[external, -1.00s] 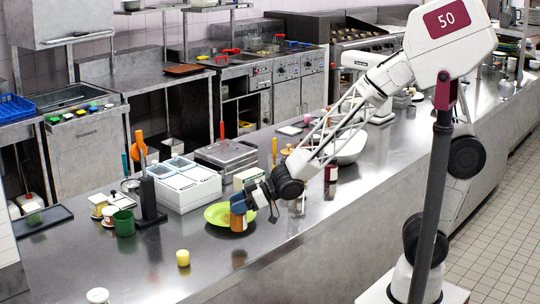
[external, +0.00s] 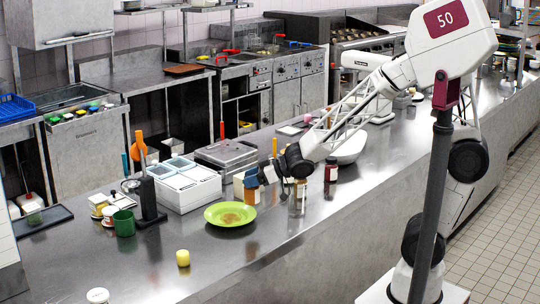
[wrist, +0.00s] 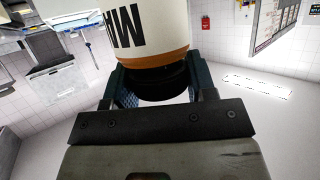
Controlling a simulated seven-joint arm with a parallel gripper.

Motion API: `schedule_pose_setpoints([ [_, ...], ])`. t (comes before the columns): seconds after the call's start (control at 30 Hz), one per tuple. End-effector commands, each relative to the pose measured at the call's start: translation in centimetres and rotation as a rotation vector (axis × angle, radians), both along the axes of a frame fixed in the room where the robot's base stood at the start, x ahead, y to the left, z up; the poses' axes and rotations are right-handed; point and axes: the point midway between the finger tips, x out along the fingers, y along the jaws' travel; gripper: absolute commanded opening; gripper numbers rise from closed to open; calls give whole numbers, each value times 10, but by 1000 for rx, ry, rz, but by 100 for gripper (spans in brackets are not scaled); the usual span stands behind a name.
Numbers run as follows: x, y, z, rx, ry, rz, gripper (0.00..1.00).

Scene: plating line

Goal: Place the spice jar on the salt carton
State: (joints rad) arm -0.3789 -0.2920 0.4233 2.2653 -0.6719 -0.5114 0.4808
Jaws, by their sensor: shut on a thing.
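My gripper (external: 262,177) is shut on the spice jar (external: 250,194), an orange-brown jar that hangs just behind the green plate. In the wrist view the jar (wrist: 145,28) shows a pale label with black letters, an orange-brown band and a black end between the two fingers (wrist: 160,85). The salt carton seems to be the pale box (external: 239,180) right behind the jar. The jar and gripper hide much of it. I cannot tell whether jar and carton touch.
A white bin unit (external: 188,192) stands to the left. A clear jar (external: 298,200) and a dark red bottle (external: 331,172) stand to the right. The front counter is mostly free around a yellow cup (external: 183,258).

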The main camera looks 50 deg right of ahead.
Motion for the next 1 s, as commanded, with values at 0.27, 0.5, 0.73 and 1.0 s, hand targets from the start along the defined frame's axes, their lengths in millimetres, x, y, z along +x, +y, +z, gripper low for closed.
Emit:
schedule_pose_setpoints([
  [0.27,13,-55,17,-1,-1,-90,16],
  [0.5,20,-102,31,0,-3,-168,16],
  [0.73,23,-146,44,-2,-4,-241,16],
  [1.0,22,-182,54,-5,-4,-304,16],
])
